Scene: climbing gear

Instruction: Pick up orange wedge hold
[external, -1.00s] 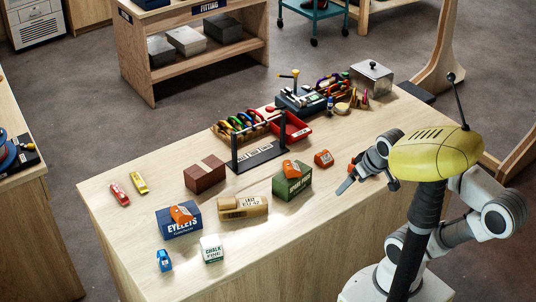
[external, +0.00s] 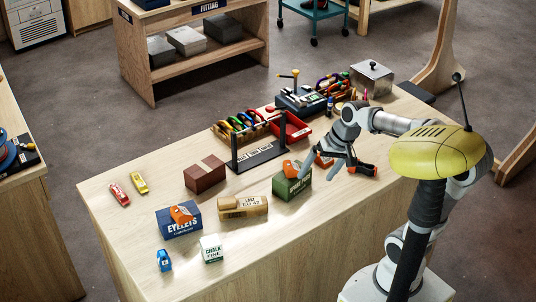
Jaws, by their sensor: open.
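Three orange pieces are in view, and I cannot tell for sure which is the wedge hold. One orange block (external: 325,161) lies on the table to the right of the green box, partly hidden by my gripper. A second orange piece (external: 291,167) sits on top of the green box (external: 292,186). A third orange piece (external: 182,214) lies on the blue eyelets box (external: 180,226). My gripper (external: 318,168) is open and empty, its fingers pointing left and down around or just above the orange block on the table. I cannot tell if they touch it.
A tan box (external: 243,207), a brown box (external: 205,174) and a white chalk box (external: 211,249) stand to the left. A black stand (external: 260,156), a red tray (external: 297,131) and tool racks lie behind.

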